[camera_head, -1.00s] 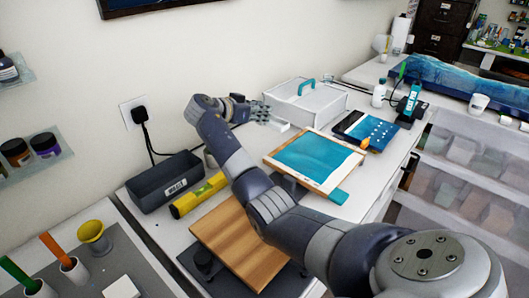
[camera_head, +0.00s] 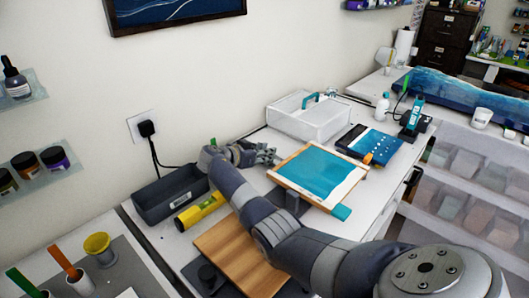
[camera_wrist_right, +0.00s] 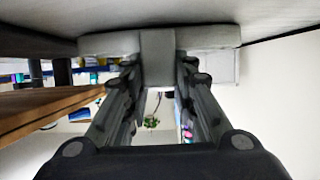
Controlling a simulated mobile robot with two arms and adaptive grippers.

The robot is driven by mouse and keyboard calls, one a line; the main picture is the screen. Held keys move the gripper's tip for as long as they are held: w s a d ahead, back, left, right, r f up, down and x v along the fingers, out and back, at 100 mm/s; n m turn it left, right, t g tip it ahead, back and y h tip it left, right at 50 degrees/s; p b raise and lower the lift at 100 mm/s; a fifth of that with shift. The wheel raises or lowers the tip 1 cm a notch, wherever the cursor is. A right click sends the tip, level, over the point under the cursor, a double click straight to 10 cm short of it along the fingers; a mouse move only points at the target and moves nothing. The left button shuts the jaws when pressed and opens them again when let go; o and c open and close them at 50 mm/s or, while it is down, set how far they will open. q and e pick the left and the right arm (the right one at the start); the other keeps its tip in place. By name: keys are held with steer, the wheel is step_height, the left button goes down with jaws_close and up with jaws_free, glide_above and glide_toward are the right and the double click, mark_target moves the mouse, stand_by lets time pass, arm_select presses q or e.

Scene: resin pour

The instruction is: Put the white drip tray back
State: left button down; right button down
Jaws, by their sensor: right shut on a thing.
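In the wrist view, a pale grey-white flat piece with rounded ends, which I take for the drip tray (camera_wrist_right: 110,44), lies across the top, close to the pale worktop surface. My right gripper (camera_wrist_right: 157,75) is shut on the short upright tab at its middle. In the head view my right gripper (camera_head: 268,155) is low over the white worktop, just left of the teal-topped framed panel (camera_head: 320,170). The tray cannot be made out clearly there. My left gripper is in no view.
A white box with a teal handle (camera_head: 308,120) stands behind my gripper. A tablet-like panel (camera_head: 370,142) lies to the right.

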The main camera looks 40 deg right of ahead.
steer(key=shift+f, duration=0.1)
steer(key=c, duration=1.3)
jaws_free()
steer(key=shift+r, duration=0.25)
steer(key=shift+a, duration=0.4)
steer(key=b+v, duration=0.2)
steer(key=v, duration=0.9)
steer(key=shift+a+r, duration=0.1)
steer(key=shift+a, duration=0.05)
